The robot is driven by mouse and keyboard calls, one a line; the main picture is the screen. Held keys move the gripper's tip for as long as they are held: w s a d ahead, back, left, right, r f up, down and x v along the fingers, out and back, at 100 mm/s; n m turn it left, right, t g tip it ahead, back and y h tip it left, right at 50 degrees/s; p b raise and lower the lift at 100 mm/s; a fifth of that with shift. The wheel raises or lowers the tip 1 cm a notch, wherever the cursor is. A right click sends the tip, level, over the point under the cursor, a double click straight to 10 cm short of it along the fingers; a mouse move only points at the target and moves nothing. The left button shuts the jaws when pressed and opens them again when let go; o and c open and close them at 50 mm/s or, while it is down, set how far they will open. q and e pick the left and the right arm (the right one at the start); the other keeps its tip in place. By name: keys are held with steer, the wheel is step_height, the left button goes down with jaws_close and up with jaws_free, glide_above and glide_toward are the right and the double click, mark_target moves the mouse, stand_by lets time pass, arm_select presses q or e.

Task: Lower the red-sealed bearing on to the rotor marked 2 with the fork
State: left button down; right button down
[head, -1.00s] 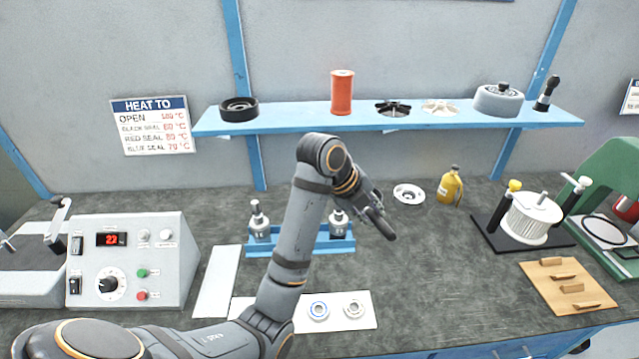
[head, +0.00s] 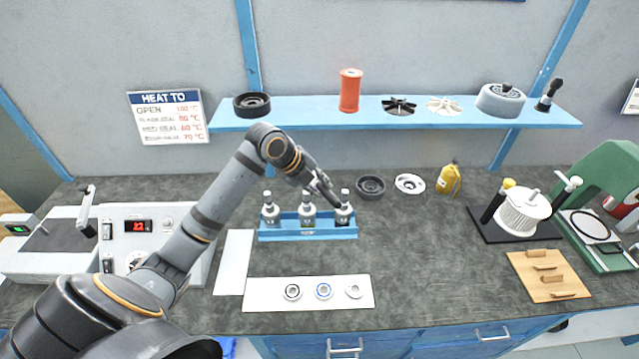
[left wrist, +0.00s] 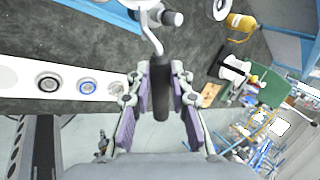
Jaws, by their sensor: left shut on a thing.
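My left gripper (head: 318,186) is shut on the dark handle of the fork (left wrist: 160,98), whose bent metal end reaches up the left wrist view. In the head view the gripper is above the right part of a blue rack (head: 288,234). The rack holds a left rotor (head: 270,210), a middle rotor (head: 308,214) and a right rotor (head: 344,212), all upright. The fork's end is close to a rotor in the left wrist view; I cannot tell if they touch. The rotor numbers are too small to read. I cannot make out a red-sealed bearing. My right gripper is not in view.
A white mat (head: 262,296) holds black-sealed (head: 292,292), blue-sealed (head: 324,290) and plain (head: 354,290) bearings. A heater (head: 165,240) stands left, a yellow bottle (head: 448,180) and green press (head: 602,200) right. A shelf (head: 300,114) runs behind.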

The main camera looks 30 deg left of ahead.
arm_select(q)
steer(key=shift+r, duration=0.1)
steer(key=shift+d+f+b, duration=0.1)
steer(key=shift+f+b, duration=1.2)
steer(key=shift+f, duration=1.25)
steer(key=shift+d, duration=0.1)
steer(key=shift+s+f+b, duration=0.1)
steer(key=shift+f+b, duration=0.55)
steer(key=shift+f, duration=0.7)
steer(key=shift+f+b, duration=1)
steer(key=shift+f, duration=1.25)
stand_by(0.6)
